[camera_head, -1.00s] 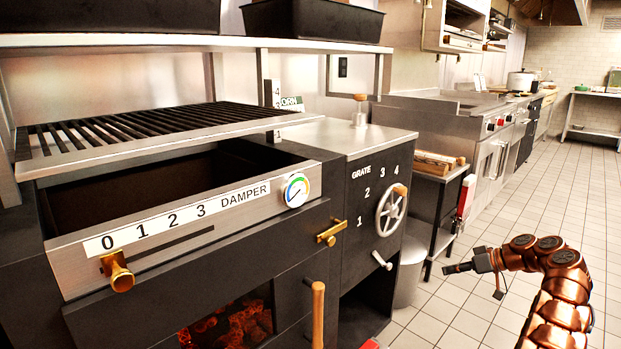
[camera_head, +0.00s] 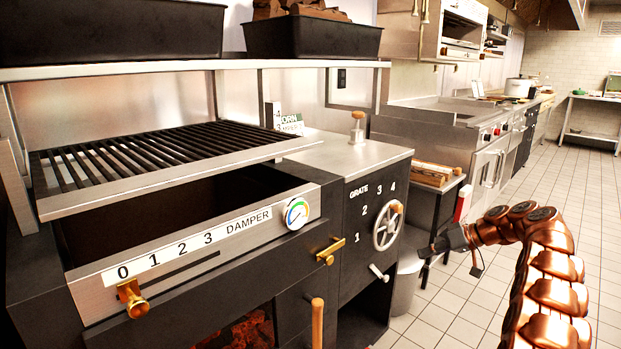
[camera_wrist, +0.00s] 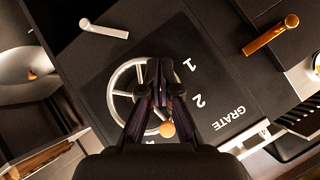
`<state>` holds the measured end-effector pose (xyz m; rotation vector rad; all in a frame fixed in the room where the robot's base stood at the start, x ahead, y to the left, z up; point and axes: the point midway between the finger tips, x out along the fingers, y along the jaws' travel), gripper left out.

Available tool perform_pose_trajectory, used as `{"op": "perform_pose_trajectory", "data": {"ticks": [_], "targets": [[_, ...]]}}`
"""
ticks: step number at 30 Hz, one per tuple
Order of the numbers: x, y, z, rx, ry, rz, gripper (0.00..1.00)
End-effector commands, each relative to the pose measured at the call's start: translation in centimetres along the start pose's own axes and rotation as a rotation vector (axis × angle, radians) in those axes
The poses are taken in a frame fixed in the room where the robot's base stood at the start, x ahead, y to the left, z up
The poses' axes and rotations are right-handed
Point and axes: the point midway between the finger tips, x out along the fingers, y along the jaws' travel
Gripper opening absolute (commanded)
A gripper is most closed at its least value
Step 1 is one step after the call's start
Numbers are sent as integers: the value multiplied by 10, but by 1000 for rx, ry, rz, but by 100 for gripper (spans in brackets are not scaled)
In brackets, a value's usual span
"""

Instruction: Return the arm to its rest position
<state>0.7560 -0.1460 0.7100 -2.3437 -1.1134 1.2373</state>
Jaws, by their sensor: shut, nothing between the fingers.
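My copper arm (camera_head: 545,265) rises at the right of the head view and bends over to the left. My gripper (camera_head: 424,253) is at its end, over the tiled floor and to the right of the grill's grate panel, apart from it. In the wrist view my gripper (camera_wrist: 159,88) is shut and empty, its fingertips together. Behind the fingertips is the spoked grate wheel (camera_wrist: 127,92) with a wooden knob; the fingers hide part of it. The same grate wheel (camera_head: 387,228) shows whole in the head view.
The grill's brass damper knob (camera_head: 133,298), brass handle (camera_head: 330,250), silver lever (camera_head: 379,273) and wooden handle (camera_head: 317,322) stick out from its front. A bin (camera_head: 405,285) stands beside the grill. The tiled floor (camera_head: 460,325) at right is clear.

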Motion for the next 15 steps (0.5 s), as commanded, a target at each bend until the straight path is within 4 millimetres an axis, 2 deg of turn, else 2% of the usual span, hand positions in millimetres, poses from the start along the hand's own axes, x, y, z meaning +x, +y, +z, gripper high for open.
{"op": "perform_pose_trajectory", "data": {"ticks": [1, 5, 15], "targets": [[-7, -23, -12, 14, -13, -1, 0], [-12, -62, -22, 65, -53, -2, 0], [-23, -167, -28, 182, -177, 23, 0]]}}
